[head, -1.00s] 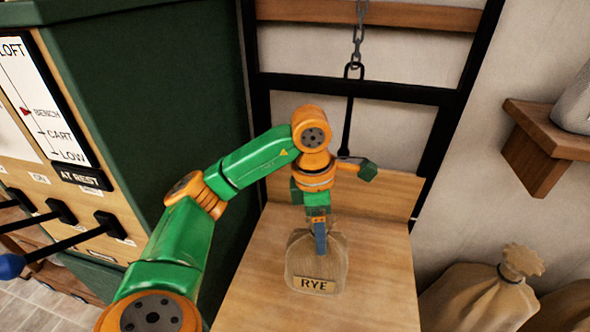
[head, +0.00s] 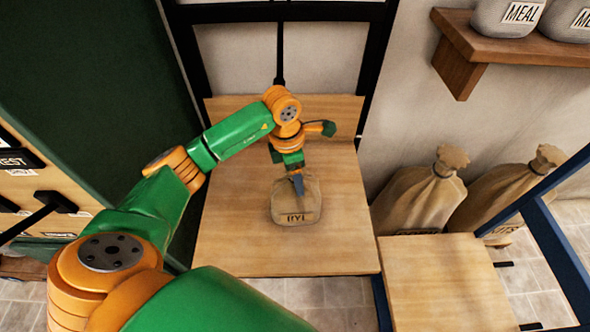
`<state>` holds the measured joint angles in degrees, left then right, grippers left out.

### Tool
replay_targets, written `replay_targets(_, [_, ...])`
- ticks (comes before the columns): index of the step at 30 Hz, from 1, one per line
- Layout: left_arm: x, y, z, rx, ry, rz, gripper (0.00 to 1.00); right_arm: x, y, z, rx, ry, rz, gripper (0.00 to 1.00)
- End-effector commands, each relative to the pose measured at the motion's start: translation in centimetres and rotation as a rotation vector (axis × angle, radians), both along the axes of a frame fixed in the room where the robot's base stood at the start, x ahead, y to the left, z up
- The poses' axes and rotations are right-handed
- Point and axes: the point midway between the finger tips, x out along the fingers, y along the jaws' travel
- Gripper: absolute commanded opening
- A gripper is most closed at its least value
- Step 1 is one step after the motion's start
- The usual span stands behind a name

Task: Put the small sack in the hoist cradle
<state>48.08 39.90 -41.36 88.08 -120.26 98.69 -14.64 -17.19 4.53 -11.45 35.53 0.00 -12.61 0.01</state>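The small sack (head: 296,205), tan with a RYE label, stands upright on the wooden platform (head: 235,245), which has a wooden back board. This platform hangs from a black rod in a dark frame and looks like the hoist cradle. My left gripper (head: 297,184) points down at the top of the sack. One blue finger shows against the sack's upper front; the other finger is hidden, so its grip on the sack is unclear. My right gripper is out of view.
A lower wooden surface (head: 445,285) adjoins at the right, beside a blue frame (head: 560,245). Larger tied sacks (head: 420,195) stand behind it. A shelf (head: 490,50) holds MEAL containers.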

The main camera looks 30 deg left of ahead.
Motion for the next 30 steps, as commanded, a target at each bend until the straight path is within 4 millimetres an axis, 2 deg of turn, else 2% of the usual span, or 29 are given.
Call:
replay_targets(1, [0.1, 0.0, 0.0, -0.001, -0.004, 0.0, 0.0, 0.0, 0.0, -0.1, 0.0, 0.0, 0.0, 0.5])
replay_targets(2, [0.0, 0.0, -0.2, 0.0, 0.0, 0.0, 0.73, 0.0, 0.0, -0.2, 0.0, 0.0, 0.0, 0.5])
replay_targets(5, [0.0, 0.0, -0.1, 0.0, 0.0, 0.0, 1.0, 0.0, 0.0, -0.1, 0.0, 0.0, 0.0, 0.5])
replay_targets(11, [0.0, 0.0, -0.1, 0.0, 0.0, 0.0, 1.0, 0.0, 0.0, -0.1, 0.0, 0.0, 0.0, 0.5])
replay_targets(14, [0.0, 0.1, 0.6, -0.001, -0.002, 0.001, 1.0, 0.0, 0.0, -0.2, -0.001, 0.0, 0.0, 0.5])
replay_targets(22, [-0.3, 0.6, 6.1, -0.001, -0.005, 0.001, 1.0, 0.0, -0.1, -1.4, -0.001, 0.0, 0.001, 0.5])
replay_targets(25, [-0.5, 0.7, 7.2, -0.001, -0.002, 0.001, 1.0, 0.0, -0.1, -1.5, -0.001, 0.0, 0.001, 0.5])
replay_targets(30, [-0.5, 0.7, 7.6, 0.0, 0.0, 0.001, 1.0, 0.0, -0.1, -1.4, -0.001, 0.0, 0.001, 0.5])
